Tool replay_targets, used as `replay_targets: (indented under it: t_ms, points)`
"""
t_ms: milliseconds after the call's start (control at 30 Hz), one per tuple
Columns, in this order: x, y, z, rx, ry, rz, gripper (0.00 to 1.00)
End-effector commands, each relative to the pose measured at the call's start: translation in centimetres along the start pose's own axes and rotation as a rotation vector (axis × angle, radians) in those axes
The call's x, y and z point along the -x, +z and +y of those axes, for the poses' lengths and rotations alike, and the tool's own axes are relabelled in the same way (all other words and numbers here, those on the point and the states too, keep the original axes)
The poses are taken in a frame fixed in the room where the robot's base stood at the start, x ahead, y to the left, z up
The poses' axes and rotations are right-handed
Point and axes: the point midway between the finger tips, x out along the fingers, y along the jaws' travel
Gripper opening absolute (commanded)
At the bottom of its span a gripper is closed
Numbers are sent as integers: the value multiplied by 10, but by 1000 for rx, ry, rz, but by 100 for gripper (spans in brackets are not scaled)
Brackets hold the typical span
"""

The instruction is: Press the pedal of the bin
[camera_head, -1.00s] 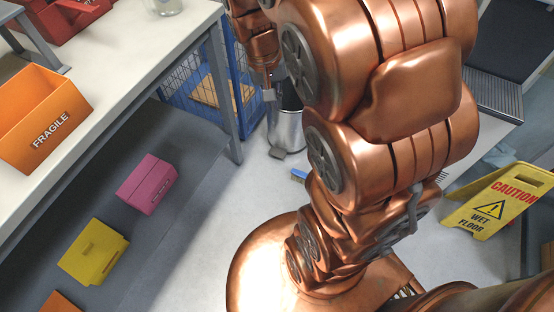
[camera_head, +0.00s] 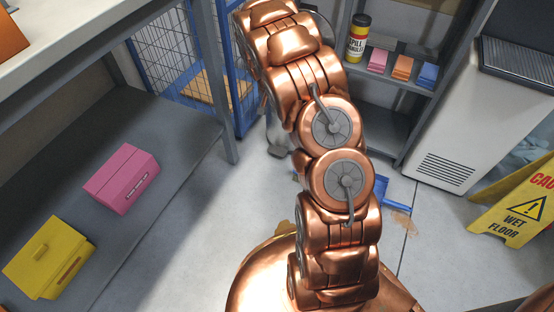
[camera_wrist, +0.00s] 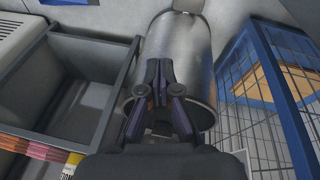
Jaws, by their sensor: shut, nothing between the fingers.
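The bin (camera_wrist: 195,40) is a silver metal cylinder in the upper middle of the wrist view. Its grey pedal (camera_wrist: 187,5) shows at the top edge of that view. My gripper (camera_wrist: 160,66) is shut and empty, and overlaps the bin's body in the wrist view; I cannot tell whether it touches it.
A blue mesh cage (camera_head: 240,85) stands left of the bin. Grey shelves (camera_head: 385,125) stand behind it on the right. A blue dustpan (camera_head: 381,190), a brown spill (camera_head: 403,222) and a yellow wet-floor sign (camera_head: 510,217) are on the right. A table (camera_head: 70,45) is at left.

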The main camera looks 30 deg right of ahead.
Motion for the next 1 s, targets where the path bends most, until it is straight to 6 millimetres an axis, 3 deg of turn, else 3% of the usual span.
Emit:
replay_targets:
  t_ms: [33,200,333,500,700,1000]
  points:
    - [-39,0,-9,-16,-7,1,0]
    - [-127,-2,-31,-75,-36,6,0]
    - [-188,-1,-48,-119,-66,9,0]
    - [-243,3,-65,-166,-100,7,0]
    - [-266,4,-73,-191,-119,7,0]
    - [-266,4,-74,-193,-122,8,0]
